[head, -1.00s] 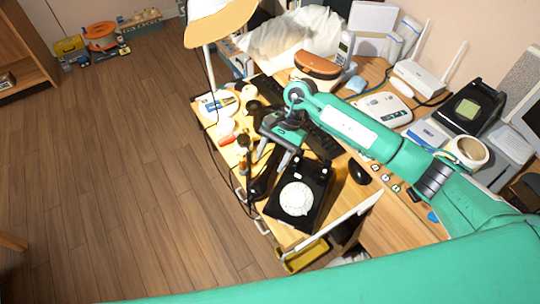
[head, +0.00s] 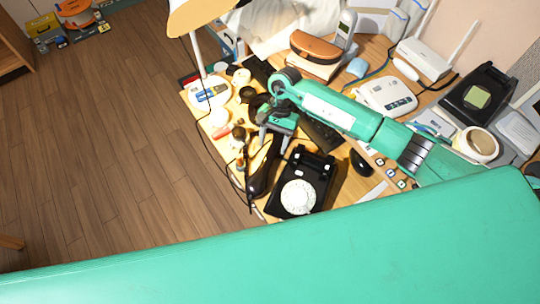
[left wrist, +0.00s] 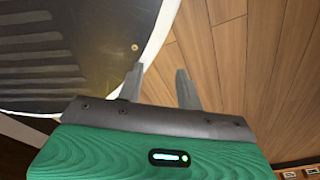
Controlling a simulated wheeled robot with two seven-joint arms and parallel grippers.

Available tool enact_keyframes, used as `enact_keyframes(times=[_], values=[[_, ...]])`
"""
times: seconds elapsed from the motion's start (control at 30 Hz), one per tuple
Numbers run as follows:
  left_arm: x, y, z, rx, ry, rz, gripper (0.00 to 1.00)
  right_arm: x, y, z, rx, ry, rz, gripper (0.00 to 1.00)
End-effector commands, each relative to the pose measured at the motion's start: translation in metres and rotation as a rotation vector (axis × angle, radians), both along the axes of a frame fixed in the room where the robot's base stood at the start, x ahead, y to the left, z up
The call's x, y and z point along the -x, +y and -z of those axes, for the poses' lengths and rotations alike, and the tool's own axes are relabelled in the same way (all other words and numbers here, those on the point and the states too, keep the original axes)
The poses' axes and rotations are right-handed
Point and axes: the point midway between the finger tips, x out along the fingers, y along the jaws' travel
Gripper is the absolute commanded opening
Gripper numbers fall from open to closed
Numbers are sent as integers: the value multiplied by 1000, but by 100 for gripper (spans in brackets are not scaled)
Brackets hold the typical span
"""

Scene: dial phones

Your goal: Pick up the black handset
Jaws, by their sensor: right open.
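The black handset (head: 261,174) lies on the desk, off its cradle, along the left side of the black dial phone (head: 318,169) with its white dial. My right gripper (head: 272,147) is open above the far end of the handset, fingers pointing down. It partly hides that end, and I cannot tell whether the fingers touch it. My left gripper (left wrist: 158,72) shows only in the left wrist view. It is open and empty, with wood flooring and a dark ribbed surface beyond it, away from the phone.
A black mouse (head: 361,163) lies right of the phone. A dark keyboard (head: 322,135) runs behind it, partly under my right arm. A white lamp (head: 197,55) and small clutter stand at the desk's left edge. A white desk phone (head: 386,97) sits farther back.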

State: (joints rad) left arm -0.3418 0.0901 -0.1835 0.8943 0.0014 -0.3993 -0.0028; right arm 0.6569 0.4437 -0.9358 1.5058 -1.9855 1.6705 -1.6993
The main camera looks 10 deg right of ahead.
Motion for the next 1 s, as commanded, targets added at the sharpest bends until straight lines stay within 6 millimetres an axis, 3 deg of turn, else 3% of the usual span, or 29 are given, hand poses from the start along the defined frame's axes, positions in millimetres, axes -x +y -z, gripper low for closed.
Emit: enact_keyframes(times=[0.17,0.5,0.77,0.8,1.0], values=[[3,0,-2,-1,2,1,36,5,3,8,-2,1,0,55],[25,5,-4,-4,22,2,36,21,14,46,-2,1,0,55],[29,3,-2,-1,23,2,36,22,15,51,-1,-1,0,55],[28,2,-2,-1,22,2,36,22,15,51,-1,-1,0,53],[24,0,-3,2,18,1,36,22,15,51,-1,-1,0,13]])
